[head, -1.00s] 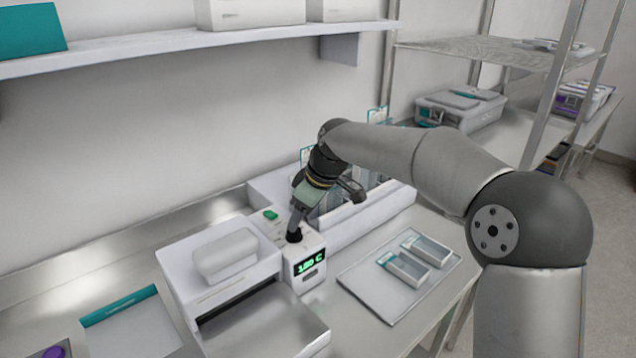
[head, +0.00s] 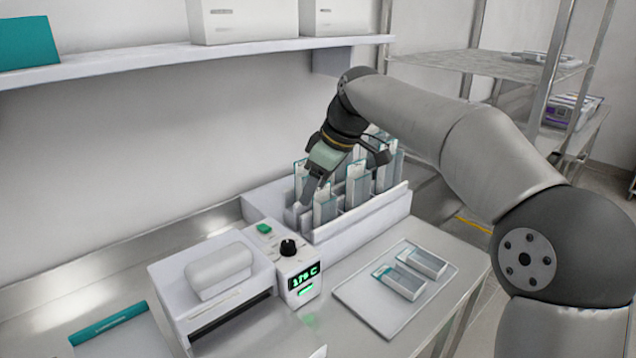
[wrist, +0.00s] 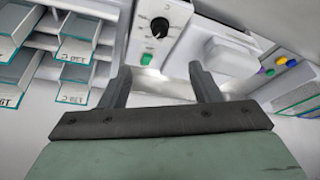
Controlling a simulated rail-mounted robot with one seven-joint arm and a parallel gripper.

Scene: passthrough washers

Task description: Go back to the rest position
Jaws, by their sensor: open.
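My gripper (head: 310,200) is open and empty. In the head view it hangs beside the left end of the white rack (head: 357,222), which holds several upright clear pouches (head: 358,187). In the wrist view both fingers of my gripper (wrist: 162,82) are apart with nothing between them. The white sealing machine (head: 222,280) stands left of the rack. Its black knob (head: 288,247) is free of the fingers, and its display (head: 304,276) reads about 178 C in green. The knob also shows in the wrist view (wrist: 160,27).
A flat tray (head: 365,312) with two clear pouches (head: 404,280) lies on the bench, right of the machine. A wall shelf (head: 170,60) with boxes runs above. A teal-edged item (head: 108,322) lies at the left. A metal rack stands at the right.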

